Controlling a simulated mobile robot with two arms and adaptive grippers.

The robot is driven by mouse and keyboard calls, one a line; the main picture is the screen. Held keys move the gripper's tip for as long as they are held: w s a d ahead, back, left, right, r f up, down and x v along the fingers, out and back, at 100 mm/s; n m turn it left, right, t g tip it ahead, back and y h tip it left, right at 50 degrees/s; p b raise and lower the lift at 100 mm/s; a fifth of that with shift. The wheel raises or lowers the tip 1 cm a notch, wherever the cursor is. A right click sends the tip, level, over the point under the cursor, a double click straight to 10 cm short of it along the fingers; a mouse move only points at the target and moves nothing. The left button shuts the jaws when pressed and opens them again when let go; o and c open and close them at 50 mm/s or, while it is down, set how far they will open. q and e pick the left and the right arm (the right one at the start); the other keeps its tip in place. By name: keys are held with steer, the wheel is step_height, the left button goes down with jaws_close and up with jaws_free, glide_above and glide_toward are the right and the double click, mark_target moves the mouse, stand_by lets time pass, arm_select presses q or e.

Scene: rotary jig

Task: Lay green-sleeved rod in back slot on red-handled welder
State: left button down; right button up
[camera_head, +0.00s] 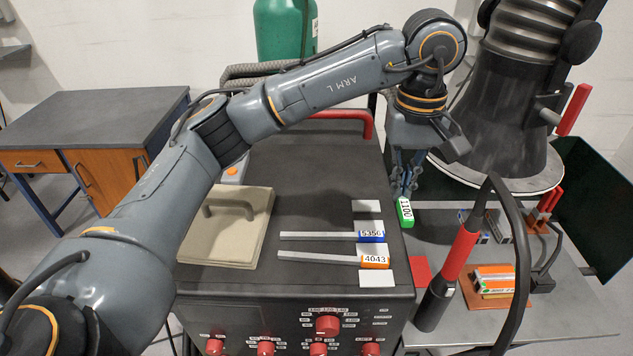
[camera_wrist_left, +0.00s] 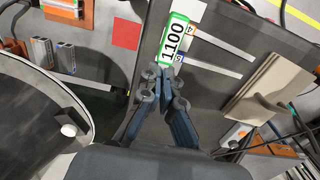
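The green-sleeved rod's sleeve (camera_head: 405,212), marked 1100, is at my left gripper's fingertips (camera_head: 405,190), over the right edge of the welder top. It also shows in the left wrist view (camera_wrist_left: 173,40), just past the closed fingers (camera_wrist_left: 165,85); the bare rod is hidden. The red-handled welder (camera_head: 310,175) has a dark top with a red handle (camera_head: 345,115) at the back. A bare white patch (camera_head: 367,206) marks the back slot. In front of it lie a blue-sleeved rod (camera_head: 370,236) and an orange-sleeved rod (camera_head: 375,262). My right gripper is not in view.
A beige plate with a handle (camera_head: 225,225) sits on the welder's left. Another white patch (camera_head: 377,280) is at the front. A large black hood (camera_head: 500,130), a cable and a torch stand close on the right, above a grey table (camera_head: 570,310). A green cylinder (camera_head: 285,30) is behind.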

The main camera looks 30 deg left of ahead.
arm_select(q)
steer(key=a+f+p, duration=0.1)
steer(key=a+p, duration=0.1)
steer(key=a, duration=0.2)
steer(key=p, duration=0.4)
glide_above(336, 210)
steer(key=d, duration=0.1)
step_height(336, 210, down, 7)
steer(key=shift+s+r, duration=0.1)
steer(key=shift+s, duration=0.05)
steer(key=shift+a+f, duration=0.4)
steer(key=shift+f, duration=0.1)
step_height(336, 210, down, 3)
steer(key=shift+a+f+p, duration=0.1)
steer(key=shift+a+p, duration=0.05)
steer(key=shift+p, duration=1.05)
steer(key=shift+f, duration=0.2)
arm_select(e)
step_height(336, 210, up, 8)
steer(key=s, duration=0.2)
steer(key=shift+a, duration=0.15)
arm_select(q)
steer(key=shift+f, duration=0.1)
